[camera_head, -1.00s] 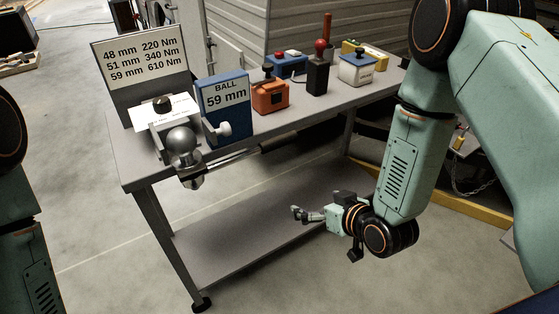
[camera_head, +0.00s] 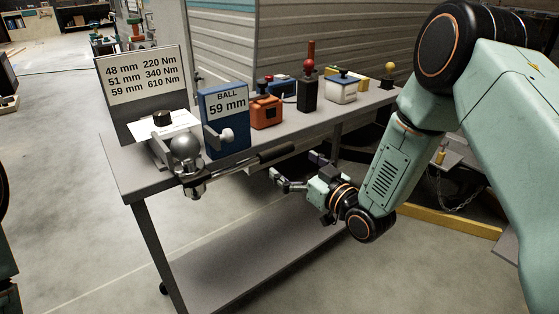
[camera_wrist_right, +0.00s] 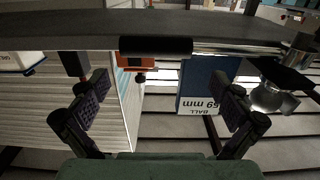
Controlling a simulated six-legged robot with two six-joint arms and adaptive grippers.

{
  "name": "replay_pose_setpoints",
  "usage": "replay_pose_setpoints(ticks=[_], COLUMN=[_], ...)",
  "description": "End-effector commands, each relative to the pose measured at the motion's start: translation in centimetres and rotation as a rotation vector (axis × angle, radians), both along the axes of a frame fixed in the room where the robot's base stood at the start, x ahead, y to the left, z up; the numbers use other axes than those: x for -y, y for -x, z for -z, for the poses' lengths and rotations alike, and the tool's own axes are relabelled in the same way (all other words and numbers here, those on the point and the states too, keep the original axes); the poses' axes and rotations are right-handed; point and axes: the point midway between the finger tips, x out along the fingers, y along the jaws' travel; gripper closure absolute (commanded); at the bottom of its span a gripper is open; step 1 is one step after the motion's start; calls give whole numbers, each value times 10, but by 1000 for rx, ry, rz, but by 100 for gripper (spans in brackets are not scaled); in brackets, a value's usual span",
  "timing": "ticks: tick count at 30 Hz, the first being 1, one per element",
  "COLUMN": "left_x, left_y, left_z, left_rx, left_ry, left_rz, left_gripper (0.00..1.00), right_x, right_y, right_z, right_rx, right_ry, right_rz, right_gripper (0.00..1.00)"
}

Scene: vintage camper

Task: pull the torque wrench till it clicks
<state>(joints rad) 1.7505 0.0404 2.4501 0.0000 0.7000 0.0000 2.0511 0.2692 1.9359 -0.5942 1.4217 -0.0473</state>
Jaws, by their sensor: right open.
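The torque wrench (camera_head: 235,163) runs from the nut under the silver tow ball (camera_head: 187,149) to the right along the table's front edge, ending in a black handle (camera_head: 277,152). My right gripper (camera_head: 295,167) is open and empty, close to the handle end. In the right wrist view, which looks upside down, the black handle (camera_wrist_right: 155,47) lies across the picture beyond the two spread fingers (camera_wrist_right: 165,92), apart from them. The wrench's far end at the ball is partly hidden. My left gripper is out of view.
The grey table (camera_head: 135,178) bears a torque chart (camera_head: 142,78), a blue "BALL 59 mm" box (camera_head: 226,130), an orange box (camera_head: 266,113), a black block with a red knob (camera_head: 308,96) and a white-and-blue box (camera_head: 341,92). A lower shelf (camera_head: 235,262) lies beneath. Floor in front is free.

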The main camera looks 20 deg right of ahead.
Motion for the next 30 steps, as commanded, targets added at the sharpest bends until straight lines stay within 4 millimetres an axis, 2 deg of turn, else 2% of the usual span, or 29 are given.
replay_pose_setpoints(ticks=[3,9,14,21,30], left_x=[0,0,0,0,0], left_y=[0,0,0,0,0], left_z=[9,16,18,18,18], left_rx=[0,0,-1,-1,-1], left_ry=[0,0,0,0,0], left_rz=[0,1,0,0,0], left_gripper=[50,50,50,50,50], right_x=[-6,-14,-17,-18,-19], right_y=[-19,-42,-48,-48,-47], right_z=[3,2,2,1,1], right_rx=[3,-1,-2,-3,-2], right_ry=[4,1,1,0,0], right_rz=[-2,1,2,3,2], right_gripper=[0,0,0,0,25])
